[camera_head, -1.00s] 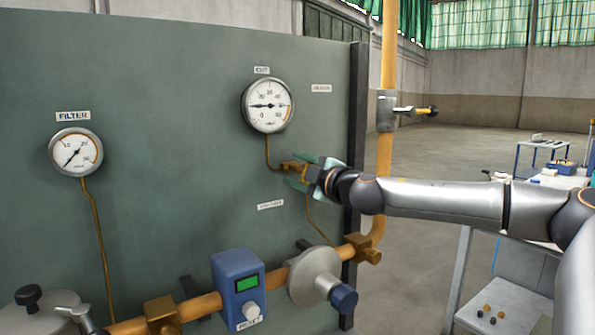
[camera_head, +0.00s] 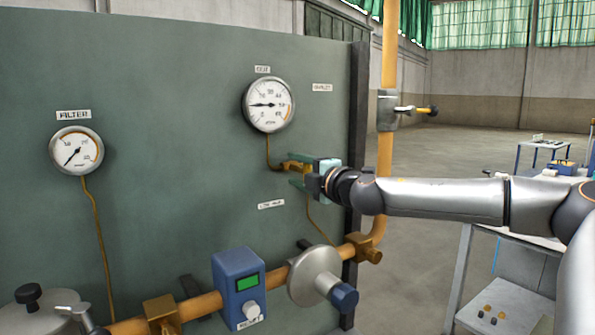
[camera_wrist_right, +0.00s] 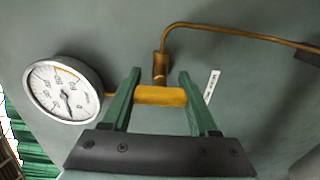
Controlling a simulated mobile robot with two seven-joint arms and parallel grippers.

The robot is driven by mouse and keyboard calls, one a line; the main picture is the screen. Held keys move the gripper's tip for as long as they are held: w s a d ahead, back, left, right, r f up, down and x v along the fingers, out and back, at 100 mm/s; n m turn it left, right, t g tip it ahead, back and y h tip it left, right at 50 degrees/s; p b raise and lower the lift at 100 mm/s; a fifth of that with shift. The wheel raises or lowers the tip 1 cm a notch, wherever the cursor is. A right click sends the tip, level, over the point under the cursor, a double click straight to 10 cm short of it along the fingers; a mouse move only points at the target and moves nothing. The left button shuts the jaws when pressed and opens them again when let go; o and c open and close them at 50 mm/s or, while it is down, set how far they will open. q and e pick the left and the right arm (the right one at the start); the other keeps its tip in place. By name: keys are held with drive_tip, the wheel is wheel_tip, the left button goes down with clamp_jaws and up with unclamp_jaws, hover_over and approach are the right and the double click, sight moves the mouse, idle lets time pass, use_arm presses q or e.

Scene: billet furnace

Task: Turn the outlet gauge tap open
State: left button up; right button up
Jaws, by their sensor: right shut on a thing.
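The outlet gauge (camera_head: 268,105), a round white dial marked OUT, is on the green panel; it also shows in the wrist view (camera_wrist_right: 65,90). A thin brass tube runs down from it to the outlet gauge tap, whose yellow handle (camera_wrist_right: 162,96) lies crosswise between my right gripper's green fingers in the wrist view. My right gripper (camera_wrist_right: 158,97) is shut on this handle; in the head view the gripper (camera_head: 300,173) is at the tap below the gauge, partly hiding it. A brass fitting (camera_wrist_right: 159,66) sits just beyond the handle.
The FILTER gauge (camera_head: 76,151) is on the panel at left. Below run an orange pipe (camera_head: 195,306), a blue box with a green display (camera_head: 238,284) and a round grey valve body (camera_head: 314,275). A vertical orange pipe (camera_head: 387,60) stands right of the panel, behind my right arm.

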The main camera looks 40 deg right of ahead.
drive_tip(key=o, duration=1.4)
drive_tip(key=shift+s+a+r, duration=0.1)
drive_tip(key=shift+s+a, duration=0.05)
drive_tip(key=shift+s, duration=1.05)
drive_tip(key=shift+s+a+b, duration=0.2)
drive_tip(key=shift+s+b, duration=0.25)
drive_tip(key=shift+s, duration=1.25)
drive_tip(key=shift+s+a+b, duration=0.15)
drive_tip(key=shift+s+b, duration=0.3)
drive_tip(key=shift+s, duration=1.2)
drive_tip(key=shift+s+a+b, duration=0.2)
drive_tip(key=shift+s+b, duration=0.25)
drive_tip(key=shift+s, duration=1.25)
